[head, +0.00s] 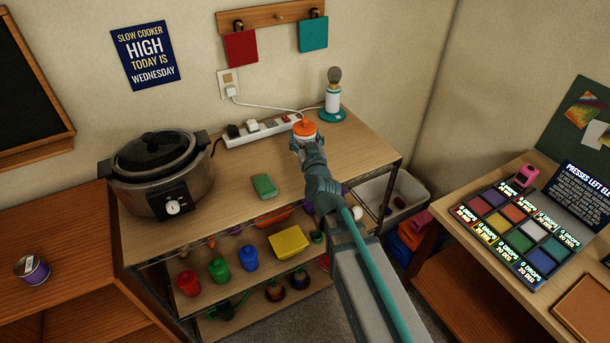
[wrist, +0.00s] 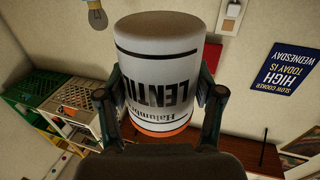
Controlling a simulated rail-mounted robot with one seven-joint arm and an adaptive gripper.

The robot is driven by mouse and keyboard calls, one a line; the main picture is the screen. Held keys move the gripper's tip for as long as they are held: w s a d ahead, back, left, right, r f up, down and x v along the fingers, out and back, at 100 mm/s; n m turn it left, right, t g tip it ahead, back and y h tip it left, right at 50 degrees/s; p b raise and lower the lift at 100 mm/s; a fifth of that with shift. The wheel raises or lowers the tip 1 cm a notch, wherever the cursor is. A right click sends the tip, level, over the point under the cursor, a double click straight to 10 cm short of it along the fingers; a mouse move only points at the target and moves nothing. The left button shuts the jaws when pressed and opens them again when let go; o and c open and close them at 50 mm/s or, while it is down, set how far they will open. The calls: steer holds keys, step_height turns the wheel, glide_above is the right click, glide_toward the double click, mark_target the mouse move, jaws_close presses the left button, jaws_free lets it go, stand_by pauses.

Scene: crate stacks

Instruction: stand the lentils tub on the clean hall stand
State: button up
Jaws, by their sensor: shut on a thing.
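The lentils tub is white with black lettering and an orange lid (head: 304,127). In the wrist view the tub (wrist: 160,60) fills the middle, its lettering upside down like the wall sign's. My gripper (head: 306,140) is shut on the tub, with a finger on each side of it in the wrist view (wrist: 160,94). In the head view the tub is over the back part of the wooden-topped shelf unit (head: 225,190), lid up. My gripper hides most of its body there, and I cannot tell its height above the top. I cannot tell which piece is the clean hall stand.
A slow cooker (head: 160,175), green sponge (head: 264,185), power strip (head: 258,132) and teal-based lamp-like item (head: 332,98) stand on the top. Shelves below hold several colourful items. A palette table (head: 440,250) is right. Stacked crates (wrist: 35,95) show in the wrist view.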

step_height(320, 180, down, 5)
steer(key=shift+f+b, duration=0.2)
steer(key=shift+b, duration=0.95)
steer(key=shift+f, duration=2.1)
steer(key=shift+f, duration=0.25)
steer(key=o, duration=1.3)
steer(key=shift+c, duration=0.2)
steer(key=shift+r+p, duration=0.15)
steer(key=shift+p, duration=0.25)
